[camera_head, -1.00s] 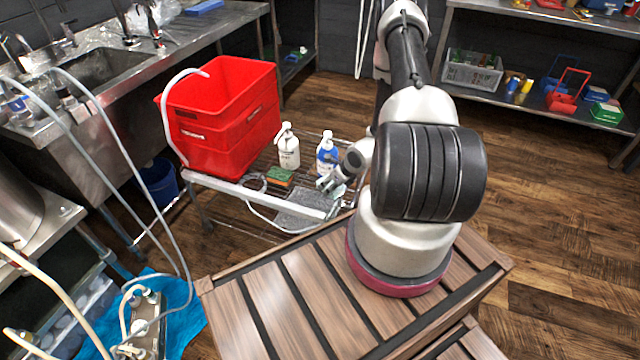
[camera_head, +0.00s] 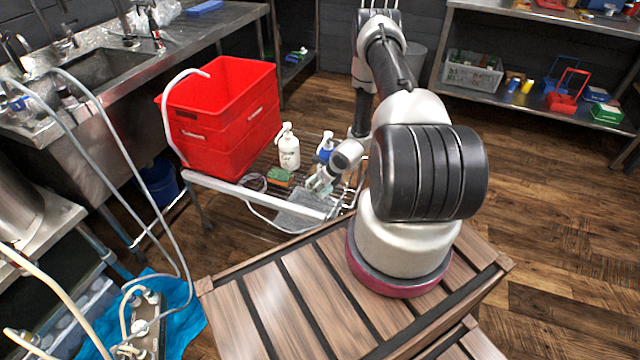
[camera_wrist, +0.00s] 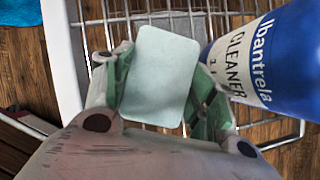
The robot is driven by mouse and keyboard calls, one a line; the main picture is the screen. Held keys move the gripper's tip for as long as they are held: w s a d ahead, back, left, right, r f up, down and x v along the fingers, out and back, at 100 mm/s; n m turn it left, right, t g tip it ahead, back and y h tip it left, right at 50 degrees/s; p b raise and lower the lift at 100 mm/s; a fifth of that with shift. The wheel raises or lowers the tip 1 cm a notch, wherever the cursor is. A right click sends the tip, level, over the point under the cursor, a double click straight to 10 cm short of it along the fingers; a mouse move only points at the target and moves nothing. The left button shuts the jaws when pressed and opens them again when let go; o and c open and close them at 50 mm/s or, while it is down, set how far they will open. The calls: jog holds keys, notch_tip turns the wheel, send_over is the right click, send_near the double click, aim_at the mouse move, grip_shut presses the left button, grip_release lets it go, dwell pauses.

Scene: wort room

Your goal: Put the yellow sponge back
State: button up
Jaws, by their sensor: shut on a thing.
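My gripper (camera_head: 318,184) is low over the wire cart (camera_head: 250,196). In the wrist view its green-padded fingers (camera_wrist: 160,92) are shut on a pale mint, flat, round-cornered pad (camera_wrist: 158,78). The pad does not look yellow, and I cannot tell whether it is the sponge the task names. A green-and-orange sponge (camera_head: 279,177) lies on the cart to the left of my gripper. No plainly yellow sponge shows. The wrist view shows cart wires beyond the pad; I cannot tell if the pad touches the cart.
A blue cleaner bottle (camera_wrist: 275,60) stands close to the right of the pad in the wrist view. A white pump bottle (camera_head: 289,150) and a stacked red crate (camera_head: 220,142) stand farther back. A grey flat tray (camera_head: 297,216) lies at the cart's front.

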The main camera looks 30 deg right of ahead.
jog(key=shift+f, duration=0.4)
jog(key=o, duration=1.1)
